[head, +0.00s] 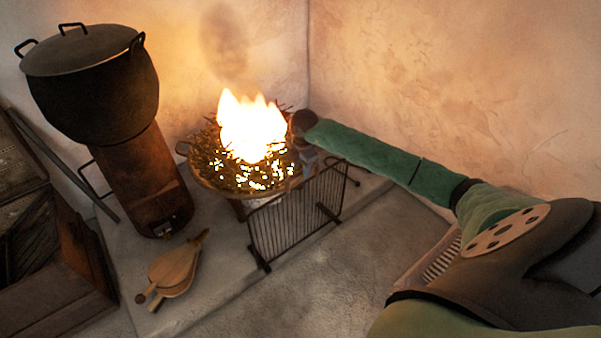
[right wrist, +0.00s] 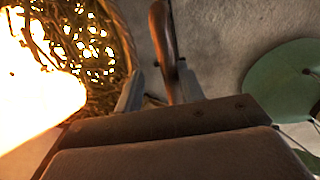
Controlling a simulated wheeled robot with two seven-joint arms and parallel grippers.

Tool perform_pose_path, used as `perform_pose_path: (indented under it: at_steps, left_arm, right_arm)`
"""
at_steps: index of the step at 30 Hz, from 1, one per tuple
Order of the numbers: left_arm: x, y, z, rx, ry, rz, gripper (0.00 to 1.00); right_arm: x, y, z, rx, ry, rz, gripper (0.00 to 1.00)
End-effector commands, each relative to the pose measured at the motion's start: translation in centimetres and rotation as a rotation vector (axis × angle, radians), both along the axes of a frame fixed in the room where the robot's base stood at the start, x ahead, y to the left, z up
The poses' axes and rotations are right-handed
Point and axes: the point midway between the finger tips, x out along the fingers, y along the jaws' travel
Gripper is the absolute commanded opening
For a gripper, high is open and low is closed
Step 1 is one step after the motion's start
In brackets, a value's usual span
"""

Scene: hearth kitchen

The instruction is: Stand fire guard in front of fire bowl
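The fire bowl (head: 205,178) holds burning twigs on the hearth slab; its rim also shows in the right wrist view (right wrist: 128,45). The fire guard (head: 290,222), a dark wire grille on feet, stands upright near the slab's front edge, on the near right side of the bowl. My right gripper (head: 312,158) is above and behind the guard's top edge, close to the bowl's right rim. In the right wrist view its fingers (right wrist: 160,90) are apart. A brown curved piece (right wrist: 160,35) shows between and beyond them; I cannot tell whether they touch it. My left gripper is not in view.
A black lidded pot (head: 92,90) sits on a rusty stove (head: 140,180) at left. Bellows (head: 175,270) lie on the slab (head: 215,262) in front of it. A wooden crate (head: 55,260) is at far left. Walls close the back; the floor (head: 330,285) in front is clear.

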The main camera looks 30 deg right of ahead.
Motion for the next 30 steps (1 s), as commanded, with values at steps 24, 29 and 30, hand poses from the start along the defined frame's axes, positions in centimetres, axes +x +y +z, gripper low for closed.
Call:
perform_pose_path:
  at_steps: [24,29,30]
  left_arm:
    - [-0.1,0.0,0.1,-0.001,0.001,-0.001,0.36]
    - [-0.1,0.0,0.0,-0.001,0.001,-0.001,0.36]
    - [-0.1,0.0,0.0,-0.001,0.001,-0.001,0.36]
  right_arm:
    - [-0.8,0.3,8.5,0.01,0.001,0.007,0.38]
    - [-1.8,5.1,5.4,0.171,0.0,0.113,0.38]
    - [-2.3,7.4,4.2,0.25,-0.008,0.159,0.38]
